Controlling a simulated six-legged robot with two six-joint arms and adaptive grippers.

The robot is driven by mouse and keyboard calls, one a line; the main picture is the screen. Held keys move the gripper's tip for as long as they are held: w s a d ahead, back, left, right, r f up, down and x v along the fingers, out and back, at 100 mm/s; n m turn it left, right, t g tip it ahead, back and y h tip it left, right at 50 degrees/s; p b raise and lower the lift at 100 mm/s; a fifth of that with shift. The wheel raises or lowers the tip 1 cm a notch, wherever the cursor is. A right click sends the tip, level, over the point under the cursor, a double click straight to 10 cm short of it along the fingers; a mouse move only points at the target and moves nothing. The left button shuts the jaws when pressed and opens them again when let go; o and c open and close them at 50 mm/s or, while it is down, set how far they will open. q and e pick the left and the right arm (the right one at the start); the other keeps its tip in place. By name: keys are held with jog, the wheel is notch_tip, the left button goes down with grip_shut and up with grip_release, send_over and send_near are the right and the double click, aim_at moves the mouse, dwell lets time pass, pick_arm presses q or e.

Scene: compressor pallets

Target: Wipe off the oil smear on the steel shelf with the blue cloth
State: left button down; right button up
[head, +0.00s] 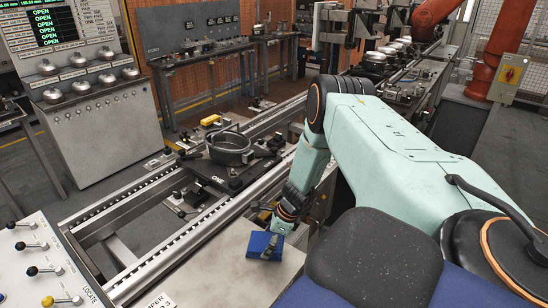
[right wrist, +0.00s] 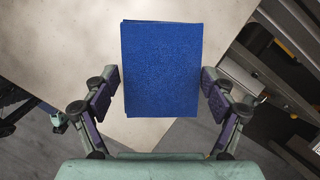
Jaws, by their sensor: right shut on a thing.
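The blue cloth (head: 262,246) is a folded rectangular pad at the front of the pale steel shelf (head: 215,270). In the right wrist view the cloth (right wrist: 161,65) lies between the two fingers of my right gripper (right wrist: 161,88), over the pale shelf surface (right wrist: 75,50). My right gripper (head: 272,238) reaches down from above and is shut on the cloth. I cannot tell whether the cloth touches the shelf. No oil smear is visible in either view; the cloth and my arm hide part of the shelf. My left gripper is not in view.
A conveyor rail (head: 190,220) runs behind the shelf, carrying a dark round housing (head: 230,147) on a fixture. A lever panel (head: 40,265) stands at the front left. A grey test cabinet (head: 95,130) is behind it. The shelf left of the cloth looks clear.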

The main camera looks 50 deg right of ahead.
jog(key=shift+w+a, duration=0.2)
jog(key=shift+w, duration=1.75)
jog(key=o, duration=0.9)
jog(key=shift+c, duration=0.2)
jog(key=shift+r, duration=0.1)
jog(key=v, duration=1.1)
jog(key=shift+r, duration=0.25)
jog(key=shift+s+d, duration=0.15)
send_over(257, 236)
jog(key=s+d, duration=0.1)
jog(key=s, duration=0.1)
jog(key=shift+d+f, duration=0.15)
jog(key=shift+f, duration=3.15)
